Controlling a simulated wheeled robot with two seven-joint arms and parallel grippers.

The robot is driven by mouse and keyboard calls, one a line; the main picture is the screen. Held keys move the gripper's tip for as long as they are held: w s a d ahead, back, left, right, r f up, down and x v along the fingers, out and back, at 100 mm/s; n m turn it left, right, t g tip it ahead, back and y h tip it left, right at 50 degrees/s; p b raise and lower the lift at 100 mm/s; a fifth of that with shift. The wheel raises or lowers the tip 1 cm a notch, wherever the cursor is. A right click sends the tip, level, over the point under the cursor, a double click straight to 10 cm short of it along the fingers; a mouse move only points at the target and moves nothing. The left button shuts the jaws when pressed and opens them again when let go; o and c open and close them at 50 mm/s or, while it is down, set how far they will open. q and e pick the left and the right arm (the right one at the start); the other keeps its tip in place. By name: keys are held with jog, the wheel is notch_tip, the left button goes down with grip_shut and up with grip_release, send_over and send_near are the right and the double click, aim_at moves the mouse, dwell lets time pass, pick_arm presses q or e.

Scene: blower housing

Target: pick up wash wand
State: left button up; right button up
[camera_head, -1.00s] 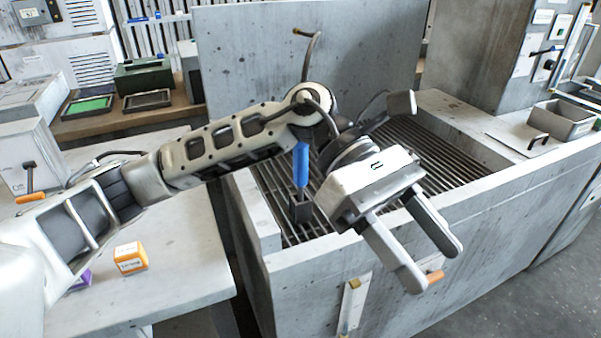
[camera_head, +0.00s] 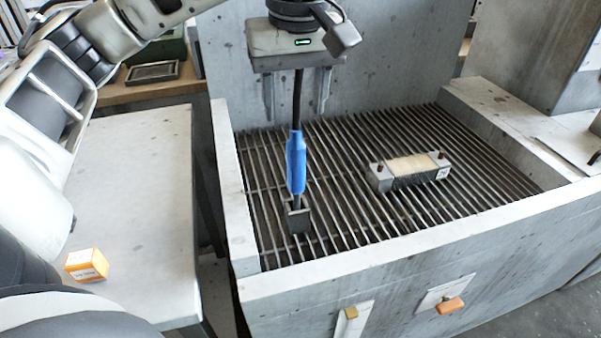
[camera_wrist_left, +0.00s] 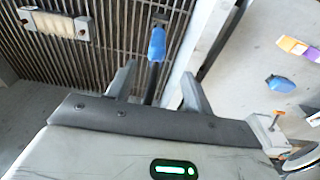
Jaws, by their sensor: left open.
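The wash wand (camera_head: 296,165) has a blue grip, a dark shaft above it and a dark flat block at its lower end. It stands roughly upright over the grate of the grey basin in the head view. My left gripper (camera_head: 296,106) is open around the upper shaft, above the blue grip, with its fingers pointing down. The top of the wand is hidden behind the gripper. In the left wrist view, the blue grip (camera_wrist_left: 157,45) shows beyond the open fingers (camera_wrist_left: 158,86), and the dark shaft runs between them. My right gripper is not in view.
A grey block with a pale middle (camera_head: 408,170) lies on the slatted grate (camera_head: 345,205), right of the wand. The basin's tall back wall (camera_head: 390,60) rises behind the gripper. An orange box (camera_head: 87,265) sits on the left table (camera_head: 145,190). The grate's right side is clear.

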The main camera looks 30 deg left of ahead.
aim_at(294, 132)
pick_arm(q)
jog(key=f, duration=0.4)
jog(key=shift+w+a+f, duration=0.15)
jog(key=shift+a+f, duration=0.05)
jog(key=shift+f, duration=0.1)
jog(key=shift+w+f, duration=0.1)
jog(key=shift+f, duration=0.35)
jog(key=f, duration=0.1)
jog(key=f+p, duration=0.1)
jog(key=f, duration=0.1)
jog(key=w+f, duration=0.1)
jog(key=f, duration=0.1)
jog(key=shift+a, duration=0.35)
jog(key=shift+c, duration=0.6)
grip_shut()
